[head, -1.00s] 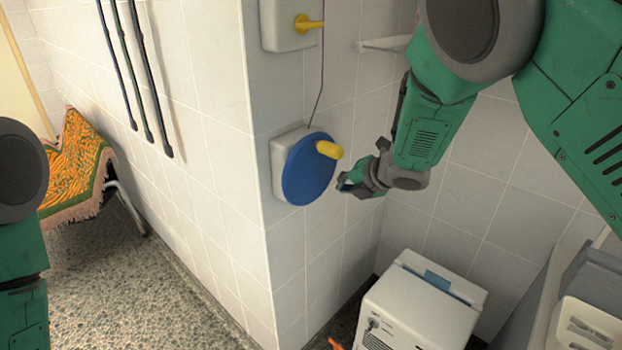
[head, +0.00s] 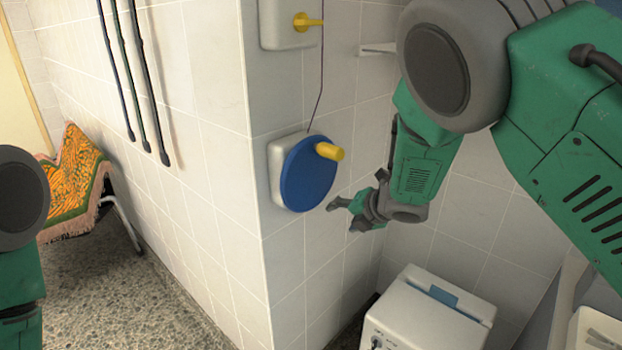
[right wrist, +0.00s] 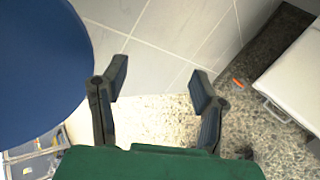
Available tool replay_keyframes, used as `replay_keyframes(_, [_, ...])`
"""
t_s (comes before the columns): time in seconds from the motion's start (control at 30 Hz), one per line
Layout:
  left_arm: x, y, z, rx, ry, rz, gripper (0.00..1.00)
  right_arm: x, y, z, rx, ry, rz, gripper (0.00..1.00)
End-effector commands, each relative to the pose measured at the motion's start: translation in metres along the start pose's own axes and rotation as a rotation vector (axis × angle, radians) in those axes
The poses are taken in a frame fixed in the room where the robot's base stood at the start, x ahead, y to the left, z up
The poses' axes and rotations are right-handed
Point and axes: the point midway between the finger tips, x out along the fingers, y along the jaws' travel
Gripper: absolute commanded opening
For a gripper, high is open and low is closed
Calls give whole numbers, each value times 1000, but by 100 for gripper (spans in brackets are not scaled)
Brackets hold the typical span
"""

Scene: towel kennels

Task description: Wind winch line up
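The winch is a blue disc (head: 306,176) on a white wall box, with a yellow handle (head: 329,151) sticking out near its upper right. A thin dark line (head: 321,75) runs from the winch up the wall past a yellow lever. My right gripper (head: 341,215) is just right of and below the disc, apart from the handle, open and empty. In the right wrist view its fingers (right wrist: 158,92) are spread with nothing between them, and the blue disc (right wrist: 38,65) fills the upper left. My left arm shows at the left edge; its gripper is out of view.
A white machine (head: 428,312) stands below in the corner. A small white shelf (head: 378,48) is on the wall behind my right arm. Dark hanging straps (head: 148,85) and a chair with an orange patterned cloth (head: 78,180) are at left. A wall box with a yellow lever (head: 309,21) is above.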

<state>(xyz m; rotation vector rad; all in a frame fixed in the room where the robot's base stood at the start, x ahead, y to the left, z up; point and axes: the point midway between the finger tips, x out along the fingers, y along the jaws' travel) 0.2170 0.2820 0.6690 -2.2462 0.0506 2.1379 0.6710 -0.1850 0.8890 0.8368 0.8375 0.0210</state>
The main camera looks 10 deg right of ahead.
Motion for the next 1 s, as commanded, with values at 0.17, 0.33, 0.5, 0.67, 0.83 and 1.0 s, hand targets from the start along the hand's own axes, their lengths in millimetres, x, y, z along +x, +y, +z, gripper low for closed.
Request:
replay_keyframes(0.17, [0,0,0,0,0,0,40,0,0,0,0,0,0,55])
replay_keyframes(0.33, [1,0,0,0,0,0,40,-3,-4,0,0,0,-1,55])
replay_keyframes(0.5, [6,0,0,0,0,0,40,-17,-16,-3,2,-1,-1,55])
replay_keyframes(0.67, [8,0,0,0,0,0,40,-32,-30,-6,2,-1,-2,55])
replay_keyframes(0.83, [11,0,1,0,0,0,40,-47,-42,-8,2,0,-1,55])
replay_keyframes(1.0, [13,0,1,0,0,0,40,-61,-55,-10,1,0,-2,55])
